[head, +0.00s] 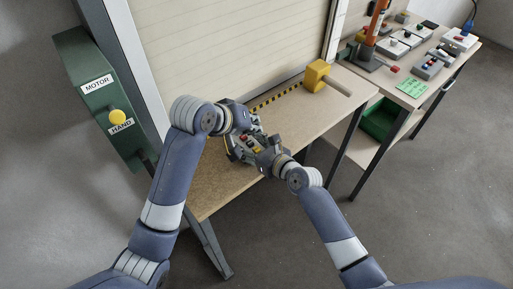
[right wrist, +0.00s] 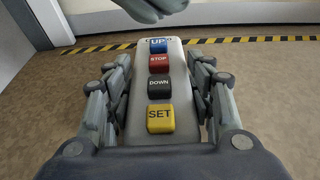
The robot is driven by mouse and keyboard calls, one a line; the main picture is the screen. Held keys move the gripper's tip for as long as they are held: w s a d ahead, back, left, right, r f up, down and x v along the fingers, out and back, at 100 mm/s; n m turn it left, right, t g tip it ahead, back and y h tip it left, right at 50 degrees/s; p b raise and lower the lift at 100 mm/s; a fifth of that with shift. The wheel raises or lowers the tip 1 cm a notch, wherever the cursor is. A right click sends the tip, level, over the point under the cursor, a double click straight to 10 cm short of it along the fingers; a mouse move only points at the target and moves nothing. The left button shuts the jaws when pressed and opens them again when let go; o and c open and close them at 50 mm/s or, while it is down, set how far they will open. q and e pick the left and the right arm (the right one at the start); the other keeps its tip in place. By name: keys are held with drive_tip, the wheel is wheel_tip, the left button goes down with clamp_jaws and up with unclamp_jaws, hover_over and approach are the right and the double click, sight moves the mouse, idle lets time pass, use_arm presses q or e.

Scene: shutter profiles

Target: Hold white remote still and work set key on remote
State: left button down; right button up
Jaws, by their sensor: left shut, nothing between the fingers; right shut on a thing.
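The white remote (right wrist: 179,62) is in the middle of the right wrist view. Its keys run from blue UP through red STOP and dark DOWN to the yellow SET key (right wrist: 160,118), nearest my right wrist. My right gripper (right wrist: 160,75) is shut on the remote, one finger along each side. My left gripper (right wrist: 155,9) is partly in view at the top edge, beyond the UP key and away from SET. In the head view my left gripper (head: 250,130) and right gripper (head: 259,153) are close together over the bench, largely covering the remote.
The wooden bench (head: 212,182) stands before a pale roller shutter (head: 235,45); black-yellow tape (head: 275,97) runs along its back. A yellow block with a handle (head: 317,76) lies to the right. A green MOTOR/HAND box (head: 95,100) is left. A second bench (head: 405,88) carries several control boxes.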

sight(259, 150)
drive_tip(key=o, duration=1.3)
drive_tip(key=shift+c, duration=0.2)
drive_tip(key=shift+p+v, duration=0.8)
drive_tip(key=shift+v, duration=0.1)
drive_tip(key=shift+p+v, duration=1.4)
drive_tip(key=shift+v, duration=1.15)
use_arm(q)
wheel_tip(259, 150, up, 4)
drive_tip(key=shift+r, duration=0.2)
use_arm(e)
drive_tip(key=shift+s, duration=0.1)
